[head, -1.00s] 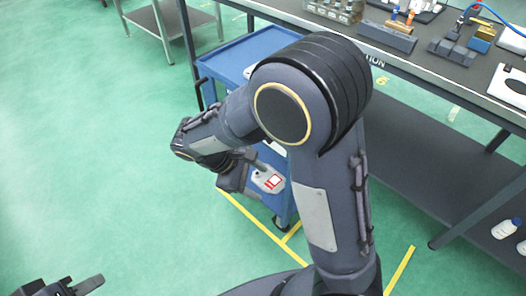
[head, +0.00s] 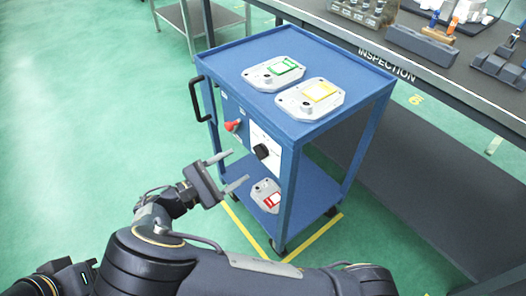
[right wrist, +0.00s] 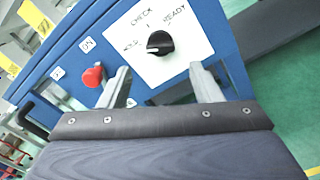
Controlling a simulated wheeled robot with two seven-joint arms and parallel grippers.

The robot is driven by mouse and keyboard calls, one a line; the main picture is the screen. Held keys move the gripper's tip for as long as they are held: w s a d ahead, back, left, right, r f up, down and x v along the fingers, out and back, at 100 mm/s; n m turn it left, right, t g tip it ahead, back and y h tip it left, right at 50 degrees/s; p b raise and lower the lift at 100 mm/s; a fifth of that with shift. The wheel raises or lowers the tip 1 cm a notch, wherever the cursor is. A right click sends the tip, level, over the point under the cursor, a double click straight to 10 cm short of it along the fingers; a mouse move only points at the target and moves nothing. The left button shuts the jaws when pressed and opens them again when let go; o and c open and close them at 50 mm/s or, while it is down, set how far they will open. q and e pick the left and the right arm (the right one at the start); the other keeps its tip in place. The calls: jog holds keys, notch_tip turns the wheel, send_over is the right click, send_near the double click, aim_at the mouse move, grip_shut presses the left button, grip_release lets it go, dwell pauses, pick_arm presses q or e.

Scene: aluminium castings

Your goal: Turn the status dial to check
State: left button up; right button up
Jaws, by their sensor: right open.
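The status dial is a black knob (head: 262,151) on a white plate (head: 266,140) on the front panel of the blue cart. In the right wrist view the dial (right wrist: 160,43) has labels around it; CHECK and READY are readable above it. Which label it points at is hard to tell. My right gripper (head: 239,166) is open and empty, in front of the panel, fingers towards the dial and apart from it. In the right wrist view its fingers (right wrist: 160,72) stand either side below the dial. A dark part of my left gripper (head: 75,276) shows at the lower left corner.
A red knob (head: 232,126) sits left of the dial. The blue cart (head: 240,55) carries castings with green (head: 273,72) and yellow (head: 309,99) labels on top, and a red-labelled casting (head: 266,195) below. The inspection bench (head: 430,77) stands behind. Floor at left is clear.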

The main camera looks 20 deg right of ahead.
aim_at(255, 153)
jog(key=b+x, duration=0.1)
jog(key=x, duration=0.6)
jog(key=c, duration=1)
jog(key=shift+m, duration=0.4)
jog(key=shift+a+m+b, duration=0.1)
jog(key=shift+m+b, duration=0.95)
jog(key=shift+m, duration=4.35)
jog(key=shift+r, duration=0.1)
